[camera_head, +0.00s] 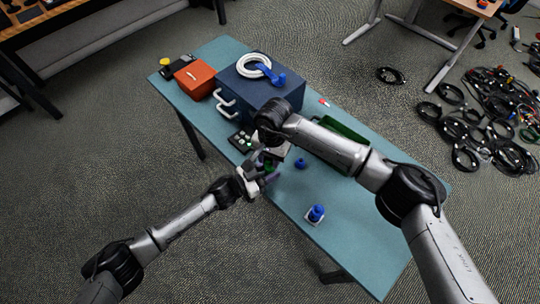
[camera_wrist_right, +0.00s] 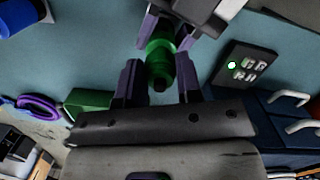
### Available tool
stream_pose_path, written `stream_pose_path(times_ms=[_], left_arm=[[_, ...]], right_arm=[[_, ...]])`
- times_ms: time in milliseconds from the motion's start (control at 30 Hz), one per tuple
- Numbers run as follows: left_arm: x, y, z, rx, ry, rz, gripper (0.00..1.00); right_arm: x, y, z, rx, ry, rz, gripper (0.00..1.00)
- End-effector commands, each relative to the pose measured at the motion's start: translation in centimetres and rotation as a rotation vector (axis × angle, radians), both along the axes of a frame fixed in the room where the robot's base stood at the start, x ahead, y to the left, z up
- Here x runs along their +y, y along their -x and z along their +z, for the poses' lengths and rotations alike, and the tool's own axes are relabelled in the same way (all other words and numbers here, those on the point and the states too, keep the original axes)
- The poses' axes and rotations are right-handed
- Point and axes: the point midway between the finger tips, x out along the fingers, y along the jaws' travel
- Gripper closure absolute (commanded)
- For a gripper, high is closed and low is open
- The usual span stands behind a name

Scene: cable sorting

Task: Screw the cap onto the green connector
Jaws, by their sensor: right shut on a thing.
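A green connector (camera_wrist_right: 162,42) is between my two grippers above the table, with a green ringed part and a narrower dark part below it. I cannot tell clearly where the cap ends and the connector begins. My right gripper (camera_wrist_right: 160,72) has its fingers on either side of the lower part and is shut on it. My left gripper (camera_wrist_right: 168,30) comes from the top of the wrist view, its fingers close around the upper green part. In the head view the left gripper (camera_head: 250,177) and right gripper (camera_head: 268,158) meet here, largely hiding the green pieces.
The teal table (camera_head: 360,232) bears a dark blue box (camera_head: 290,92) with white handles, a red-orange box (camera_head: 195,79) and a black button panel (camera_head: 242,141). A blue piece (camera_head: 300,163) and a blue connector (camera_head: 316,213) stand nearer the front. The table's right end is mostly clear.

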Motion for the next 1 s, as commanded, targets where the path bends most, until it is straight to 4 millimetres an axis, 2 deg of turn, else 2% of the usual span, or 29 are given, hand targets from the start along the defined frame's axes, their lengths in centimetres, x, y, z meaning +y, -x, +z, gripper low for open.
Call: stream_pose_path(times_ms=[433, 1000], left_arm=[[0.0, 0.0, 0.0, 0.0, -0.001, 0.0, 1.0], [0.0, 0.0, 0.0, 0.0, -0.001, 0.0, 1.0]], right_arm=[[0.0, 0.0, -0.1, 0.0, 0.0, 0.0, 0.89], [0.0, 0.0, -1.1, 0.0, -0.001, 0.0, 0.89]])
